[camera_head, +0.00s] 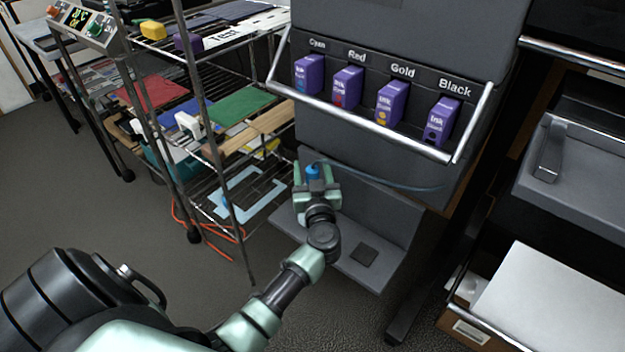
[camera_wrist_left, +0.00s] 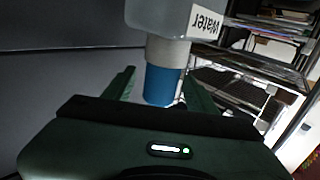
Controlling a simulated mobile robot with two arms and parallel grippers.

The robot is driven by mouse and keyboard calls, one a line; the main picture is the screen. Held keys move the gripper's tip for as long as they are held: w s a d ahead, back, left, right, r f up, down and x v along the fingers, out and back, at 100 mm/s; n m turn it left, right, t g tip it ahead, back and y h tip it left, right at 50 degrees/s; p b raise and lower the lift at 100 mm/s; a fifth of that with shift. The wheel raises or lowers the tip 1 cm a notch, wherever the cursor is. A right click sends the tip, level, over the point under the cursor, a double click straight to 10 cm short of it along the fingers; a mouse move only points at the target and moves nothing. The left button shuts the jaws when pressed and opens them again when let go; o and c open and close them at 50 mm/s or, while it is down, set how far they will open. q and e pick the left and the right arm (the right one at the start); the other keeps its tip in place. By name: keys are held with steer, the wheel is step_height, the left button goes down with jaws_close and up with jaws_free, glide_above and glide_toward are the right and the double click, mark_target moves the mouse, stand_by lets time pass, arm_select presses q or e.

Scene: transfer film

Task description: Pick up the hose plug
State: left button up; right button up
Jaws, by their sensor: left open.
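The hose plug (camera_head: 313,171) is blue and sits at the front of the dark grey machine, with a thin blue hose (camera_head: 385,184) running right from it. In the left wrist view, the blue plug (camera_wrist_left: 162,86) is a short cylinder below a light grey collar on a grey block marked "Water" (camera_wrist_left: 180,18). My left gripper (camera_head: 314,182) is open around the plug. Its fingers stand on either side of the plug in the left wrist view (camera_wrist_left: 160,92), with a gap visible at the left. My right gripper is not in view.
The machine (camera_head: 400,30) carries purple ink cartridges (camera_head: 390,103) behind a metal bar (camera_head: 365,127) above my gripper. A grey ledge (camera_head: 345,270) lies below. A wire rack (camera_head: 240,150) with folders stands close on the left. Grey trays (camera_head: 580,190) stand at right.

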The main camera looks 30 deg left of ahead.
arm_select(q)
steer(key=shift+x, duration=1.05)
steer(key=shift+d+f, duration=0.1)
jaws_close()
